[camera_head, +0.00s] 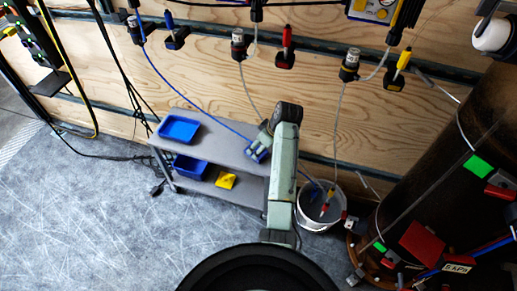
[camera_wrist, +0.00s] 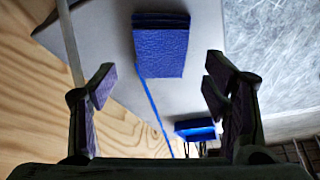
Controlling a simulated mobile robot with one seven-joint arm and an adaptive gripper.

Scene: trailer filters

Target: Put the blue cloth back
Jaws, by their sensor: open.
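The blue cloth (camera_wrist: 161,50) is a folded, textured dark blue stack lying on the grey cart top (camera_wrist: 105,45) in the wrist view. In the head view a bit of blue (camera_head: 259,153) shows beside my gripper, mostly hidden by it. My gripper (camera_wrist: 160,88) is open and empty, its two fingers wide apart to either side, with the cloth ahead between and beyond them. In the head view my gripper (camera_head: 262,145) is above the right part of the cart. A blue tray (camera_head: 178,128) sits on the cart's top left; it also shows in the wrist view (camera_wrist: 196,130).
The lower shelf holds a blue bin (camera_head: 190,167) and a yellow cloth (camera_head: 226,180). A white bucket (camera_head: 319,212) stands right of the cart. A blue hose (camera_head: 205,115) runs across the cart top. A large dark cylinder (camera_head: 440,165) stands right; floor at left is clear.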

